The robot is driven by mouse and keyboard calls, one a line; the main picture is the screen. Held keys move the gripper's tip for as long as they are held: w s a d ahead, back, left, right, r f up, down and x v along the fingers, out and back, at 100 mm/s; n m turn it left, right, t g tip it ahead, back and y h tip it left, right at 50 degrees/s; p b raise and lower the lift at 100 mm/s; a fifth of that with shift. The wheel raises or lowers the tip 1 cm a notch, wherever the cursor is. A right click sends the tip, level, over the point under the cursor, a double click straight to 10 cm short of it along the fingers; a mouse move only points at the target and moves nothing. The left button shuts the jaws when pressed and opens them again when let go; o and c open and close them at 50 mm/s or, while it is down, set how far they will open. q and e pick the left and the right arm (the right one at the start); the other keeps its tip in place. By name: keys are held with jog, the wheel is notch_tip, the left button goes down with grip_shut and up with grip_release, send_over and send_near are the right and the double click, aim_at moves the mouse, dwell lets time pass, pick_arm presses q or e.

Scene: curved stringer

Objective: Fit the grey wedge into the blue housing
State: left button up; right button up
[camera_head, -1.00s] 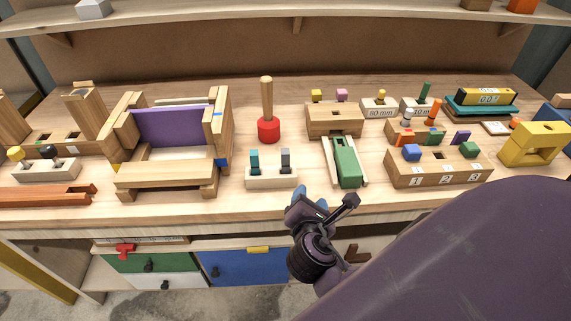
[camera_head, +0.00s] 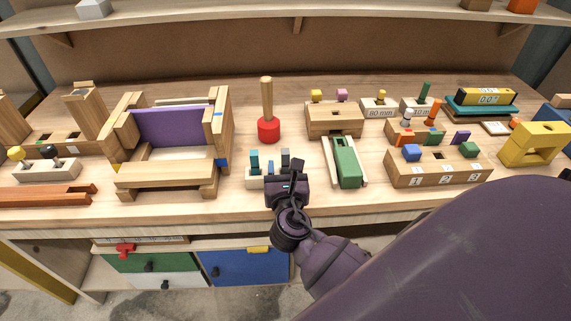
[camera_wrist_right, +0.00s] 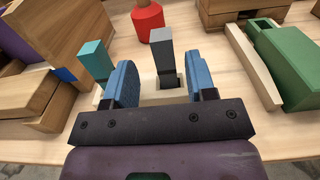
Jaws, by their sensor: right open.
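The grey wedge (camera_head: 286,157) stands upright in a slot of a pale block (camera_head: 251,183) near the front of the bench. It also shows in the wrist view (camera_wrist_right: 162,52). My right gripper (camera_head: 285,168) is open, with its blue fingers on either side of the wedge in the wrist view (camera_wrist_right: 163,82); I see gaps there, not a grasp. No fully blue housing shows; a wooden assembly with a purple panel has blue patches on its right side, one on its upper part (camera_head: 218,116) and one lower down (camera_head: 222,162). My left gripper is not in view.
A teal wedge (camera_head: 254,160) stands in the same block, left of my gripper. A red-headed mallet (camera_head: 268,130) stands behind. A green sliding piece (camera_head: 347,163) between pale rails lies to the right. Bare bench (camera_head: 240,212) shows in front.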

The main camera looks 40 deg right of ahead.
aim_at(286, 163)
jog(key=x, duration=0.5)
jog(key=shift+s+d+f, duration=0.15)
jog(key=shift+d+f, duration=0.05)
grip_shut()
